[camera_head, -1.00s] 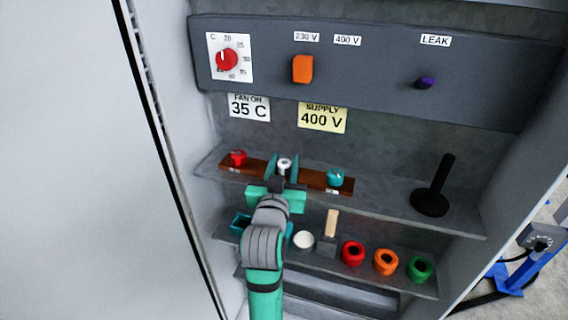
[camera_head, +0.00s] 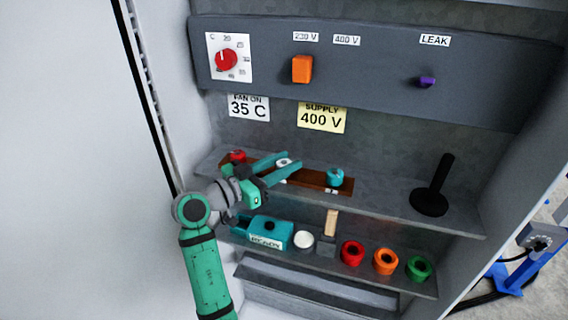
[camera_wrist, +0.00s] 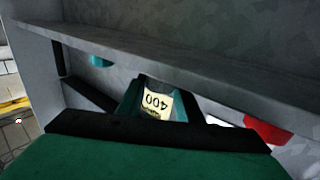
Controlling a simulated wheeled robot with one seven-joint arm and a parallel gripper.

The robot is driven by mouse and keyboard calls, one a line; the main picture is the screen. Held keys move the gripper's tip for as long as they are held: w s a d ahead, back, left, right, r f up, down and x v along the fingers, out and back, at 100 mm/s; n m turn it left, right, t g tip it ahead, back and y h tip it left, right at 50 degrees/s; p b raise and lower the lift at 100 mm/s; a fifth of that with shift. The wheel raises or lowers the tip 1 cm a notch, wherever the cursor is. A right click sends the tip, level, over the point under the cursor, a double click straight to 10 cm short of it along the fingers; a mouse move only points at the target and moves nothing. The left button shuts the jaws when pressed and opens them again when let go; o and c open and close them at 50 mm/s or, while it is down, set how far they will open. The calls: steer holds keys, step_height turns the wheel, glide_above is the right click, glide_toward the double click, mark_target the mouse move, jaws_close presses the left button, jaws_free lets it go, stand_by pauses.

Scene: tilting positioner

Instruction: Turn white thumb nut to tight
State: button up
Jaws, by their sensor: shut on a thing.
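The white thumb nut (camera_head: 283,162) sits on a brown strip (camera_head: 313,180) on the upper shelf, between a red nut (camera_head: 238,156) and a teal nut (camera_head: 335,177). My gripper (camera_head: 284,165) reaches in from the left, its two teal fingers shut on the white nut from both sides. The fingers partly hide the nut, and I cannot tell how tight it is. In the wrist view the fingers are foreshortened, and the white nut cannot be made out; the red nut (camera_wrist: 266,131) shows at the right and the teal nut (camera_wrist: 100,61) at the left.
A black upright handle (camera_head: 437,185) stands on the shelf's right. The lower shelf holds a teal box labelled READY (camera_head: 270,231), a white round piece (camera_head: 303,240) and red, orange and green rings. The control panel (camera_head: 375,75) is above. The cabinet door (camera_head: 75,160) is left of my arm.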

steer(key=shift+f+m+g+h, duration=0.1)
steer(key=shift+m+g+h, duration=0.4)
steer(key=shift+g, duration=0.2)
steer(key=o, duration=1)
steer(key=shift+o, duration=0.2)
steer(key=shift+a, duration=0.1)
steer(key=v, duration=1)
steer(key=shift+s+a, duration=0.25)
steer(key=shift+s, duration=0.1)
